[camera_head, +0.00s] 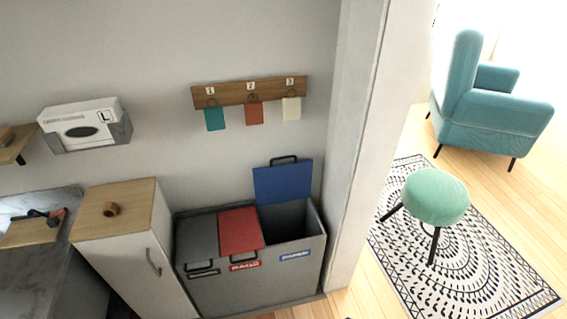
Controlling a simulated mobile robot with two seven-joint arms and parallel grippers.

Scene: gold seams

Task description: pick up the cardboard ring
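The cardboard ring (110,208) is a small brown ring on the wooden top of the white cabinet (135,262), near the middle of that top. It appears to stand on its edge or tilt, and its exact pose is too small to tell. Nothing touches it apart from the cabinet top. Neither of my grippers shows in the head view.
A grey bin unit (245,288) stands right of the cabinet, its blue lid (283,183) raised and red lid (240,229) shut. Left is a counter with a board (30,233) and tools. A white wall dispenser (85,125) hangs above. A pillar (357,150) stands right.

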